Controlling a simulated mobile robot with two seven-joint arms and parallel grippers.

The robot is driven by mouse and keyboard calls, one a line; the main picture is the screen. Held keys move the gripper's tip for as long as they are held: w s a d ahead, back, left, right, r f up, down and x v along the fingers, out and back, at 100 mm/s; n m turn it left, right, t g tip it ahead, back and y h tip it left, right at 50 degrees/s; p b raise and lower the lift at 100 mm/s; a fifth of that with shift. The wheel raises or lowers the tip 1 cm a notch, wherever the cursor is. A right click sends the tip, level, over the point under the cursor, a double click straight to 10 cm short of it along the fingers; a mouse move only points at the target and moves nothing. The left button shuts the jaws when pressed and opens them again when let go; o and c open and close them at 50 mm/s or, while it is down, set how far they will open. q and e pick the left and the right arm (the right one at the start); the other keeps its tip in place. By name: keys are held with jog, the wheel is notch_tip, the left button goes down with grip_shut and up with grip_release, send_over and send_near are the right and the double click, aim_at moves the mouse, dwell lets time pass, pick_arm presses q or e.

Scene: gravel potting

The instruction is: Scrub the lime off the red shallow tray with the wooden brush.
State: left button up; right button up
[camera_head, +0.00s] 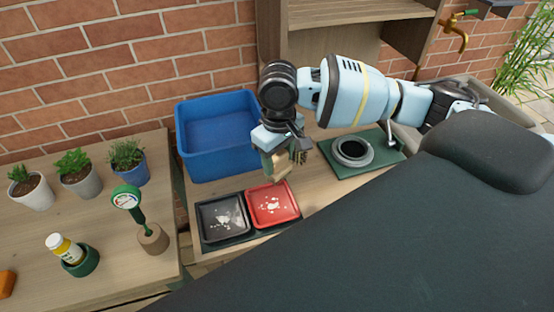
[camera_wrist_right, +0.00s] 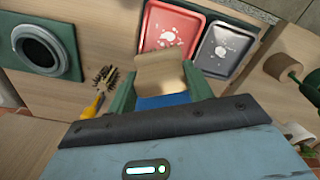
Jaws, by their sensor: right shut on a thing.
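The red shallow tray (camera_head: 291,211) lies on the table in the head view, with white lime spots (camera_head: 271,206) in its middle; it also shows in the wrist view (camera_wrist_right: 188,21). My right gripper (camera_head: 279,168) is at the far edge of the tray, shut on a pale wooden block, which I take to be the wooden brush (camera_head: 282,172). In the wrist view the brush (camera_wrist_right: 158,72) sits between the two green fingers (camera_wrist_right: 160,98). Its bristles are hidden, and I cannot tell whether it touches the tray. My left gripper is not in view.
A black tray (camera_head: 206,225) with pale marks lies left of the red one. A blue bin (camera_head: 215,130) stands behind. A yellow-handled dark-bristled brush (camera_wrist_right: 94,106) lies beside my gripper. A green board with a round dark ring (camera_head: 353,151) is to the right. Potted plants stand left.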

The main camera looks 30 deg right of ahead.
aim_at(278, 172)
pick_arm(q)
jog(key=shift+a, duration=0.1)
pick_arm(e)
jog(key=shift+w, duration=0.1)
jog(key=shift+f, duration=0.1)
